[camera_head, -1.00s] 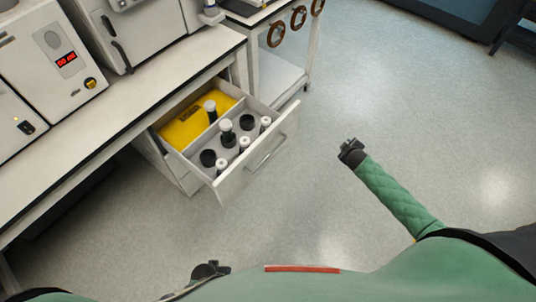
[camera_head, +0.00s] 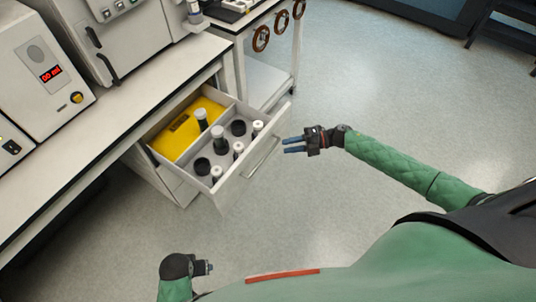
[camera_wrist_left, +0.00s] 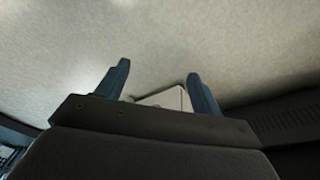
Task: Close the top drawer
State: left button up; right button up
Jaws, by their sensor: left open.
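The top drawer (camera_head: 236,190) is pulled out from the cabinet under the bench. It holds a yellow section (camera_head: 187,130) at the back and a grey rack with several dark and white-capped vials. Its front panel carries a bar handle (camera_head: 261,157). My right gripper (camera_head: 286,145) is just to the right of the drawer front in the picture, apart from the handle, with its two blue fingers spread and nothing between them. My left gripper (camera_head: 209,267) is low in the picture, below the drawer and well apart from it. Its fingers (camera_wrist_left: 160,90) are apart and empty in the left wrist view.
A white bench (camera_head: 110,125) with instruments runs along the left. A white cart (camera_head: 268,75) with brown rings stands behind the drawer. The grey floor (camera_head: 390,100) to the right is clear.

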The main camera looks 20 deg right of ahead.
pick_arm(q)
notch_tip(320, 180, down, 12)
jog(key=s+a+p, duration=0.1)
jog(key=s+p, duration=0.1)
jog(key=p, duration=0.1)
jog(key=shift+s+a, duration=0.2)
jog(key=shift+s, duration=0.2)
pick_arm(e)
jog(key=s+a+n+g, duration=0.1)
jog(key=a, duration=0.7)
jog(key=shift+f+g+y, duration=0.3)
jog(key=shift+f+y, duration=0.05)
jog(key=shift+y, duration=0.05)
grip_shut()
